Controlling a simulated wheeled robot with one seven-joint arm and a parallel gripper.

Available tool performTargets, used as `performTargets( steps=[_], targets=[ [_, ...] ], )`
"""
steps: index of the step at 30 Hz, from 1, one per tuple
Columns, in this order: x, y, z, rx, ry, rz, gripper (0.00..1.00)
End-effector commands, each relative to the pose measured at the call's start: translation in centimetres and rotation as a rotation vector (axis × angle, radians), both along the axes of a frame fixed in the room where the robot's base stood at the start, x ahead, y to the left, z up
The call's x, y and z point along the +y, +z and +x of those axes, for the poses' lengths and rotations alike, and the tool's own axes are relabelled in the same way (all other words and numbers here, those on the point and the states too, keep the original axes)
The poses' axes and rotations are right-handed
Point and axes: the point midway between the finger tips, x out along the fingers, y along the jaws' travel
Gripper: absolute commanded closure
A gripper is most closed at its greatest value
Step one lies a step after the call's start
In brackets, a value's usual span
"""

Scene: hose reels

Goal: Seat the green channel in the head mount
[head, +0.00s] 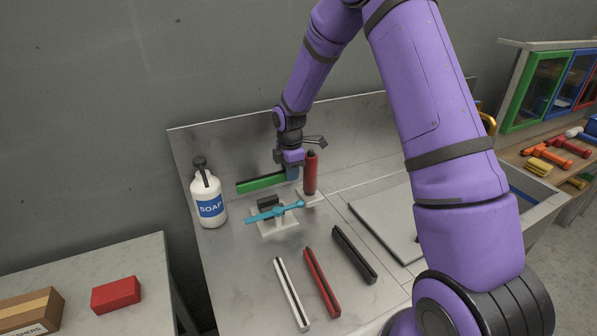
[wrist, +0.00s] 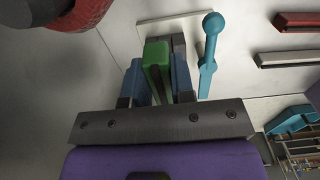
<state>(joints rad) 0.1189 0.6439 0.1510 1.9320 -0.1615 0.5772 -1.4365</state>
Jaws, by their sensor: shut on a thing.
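My gripper (head: 292,173) is shut on the green channel (head: 260,182), near its right end. The channel points left from the jaws, roughly level, behind the fixture. In the wrist view my blue fingers (wrist: 160,80) stand either side of the green channel (wrist: 157,52). The fixture I take for the head mount is a dark block (head: 268,205) on a pale plate (head: 283,231) with a blue lever (head: 275,212) across it. In the wrist view the lever (wrist: 207,60) is right of the channel. The channel appears apart from the block; its height is unclear.
A red cylinder (head: 311,174) stands close right of my gripper. A soap bottle (head: 207,195) stands at left. White (head: 292,294), red (head: 321,283) and black (head: 354,255) channels lie in front. A grey board (head: 387,222) lies at right; a back panel (head: 215,143) rises behind.

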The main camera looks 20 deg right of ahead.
Motion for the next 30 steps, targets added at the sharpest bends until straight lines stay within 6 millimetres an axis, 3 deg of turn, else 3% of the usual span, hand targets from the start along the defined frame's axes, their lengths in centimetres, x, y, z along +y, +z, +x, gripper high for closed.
performTargets(
  steps=[30],
  targets=[
    [-0.1,-6.3,0.0,0.0,-0.004,0.0,0.96]
  ],
)
